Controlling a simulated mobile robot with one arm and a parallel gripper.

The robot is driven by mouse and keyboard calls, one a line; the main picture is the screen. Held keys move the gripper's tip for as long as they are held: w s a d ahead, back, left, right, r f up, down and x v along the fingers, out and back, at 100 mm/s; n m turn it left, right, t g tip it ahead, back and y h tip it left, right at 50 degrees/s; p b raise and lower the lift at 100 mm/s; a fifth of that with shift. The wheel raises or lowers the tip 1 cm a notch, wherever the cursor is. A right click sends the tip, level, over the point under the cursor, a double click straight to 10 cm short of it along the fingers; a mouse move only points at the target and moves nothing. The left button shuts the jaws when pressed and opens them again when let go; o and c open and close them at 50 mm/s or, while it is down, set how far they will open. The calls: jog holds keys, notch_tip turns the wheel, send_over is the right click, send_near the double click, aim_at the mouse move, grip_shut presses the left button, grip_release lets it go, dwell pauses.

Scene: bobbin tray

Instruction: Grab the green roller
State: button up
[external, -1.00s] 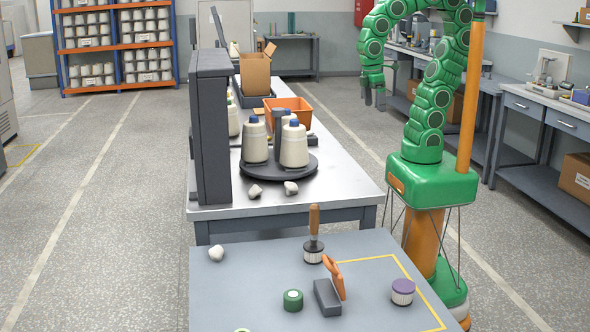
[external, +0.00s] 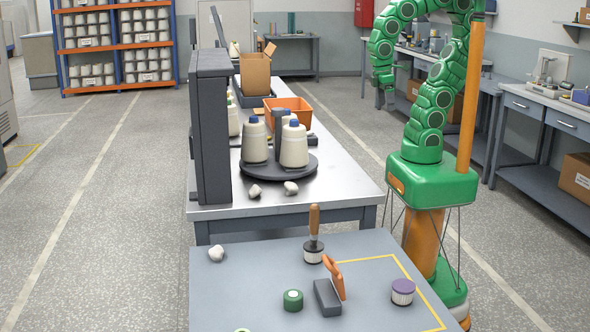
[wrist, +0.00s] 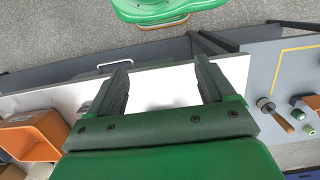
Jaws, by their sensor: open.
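A short green roller (external: 293,300) with a pale centre stands on the grey front table, left of a dark block with an orange flap. A sliver of another green-edged thing (external: 242,330) shows at the bottom edge, mostly cut off. My gripper (external: 385,98) hangs high and far behind the front table, near the right side of the long bench. In the wrist view my gripper (wrist: 162,78) has its two fingers wide apart with nothing between them. Small green-marked items (wrist: 308,128) show at the right edge there; I cannot tell which is the roller.
On the front table (external: 235,290) stand a wooden-handled brush (external: 314,242), the dark block (external: 327,298), a purple-topped roller (external: 402,292) and a white lump (external: 217,253). The bench behind holds large cones (external: 294,146), a tall dark panel (external: 212,130) and an orange bin (external: 302,113).

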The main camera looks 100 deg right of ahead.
aim_at(293, 294)
jog(key=w+a+r+m+y, duration=0.3)
jog(key=w+a+r, duration=0.1)
jog(key=w+a, duration=0.7)
jog(key=w+a+r+m+y, duration=0.2)
jog(key=w+a+r+y, duration=0.1)
jog(key=w+a, duration=0.8)
jog(key=w+a+f+m+t+y, duration=0.15)
jog(key=w+a+m+y, duration=0.4)
jog(key=w+a, duration=0.85)
jog(key=w+a+f+m+t+y, duration=0.1)
jog(key=w+a+f+m+y, duration=0.1)
jog(key=w+a+m, duration=1.2)
jog(key=s+a+f+n, duration=0.1)
jog(key=f+n, duration=0.1)
jog(key=f, duration=0.9)
jog(key=s+a+f+n, duration=0.1)
jog(key=f+n, duration=0.1)
jog(key=f, duration=0.9)
jog(key=s+a+f+n, duration=0.1)
jog(key=f+n, duration=0.1)
jog(key=f, duration=1)
jog(key=shift+s+a+g, duration=0.25)
jog(key=shift+s+a, duration=0.05)
jog(key=shift+a, duration=0.05)
jog(key=shift+x, duration=3.9)
jog(key=c, duration=1.1)
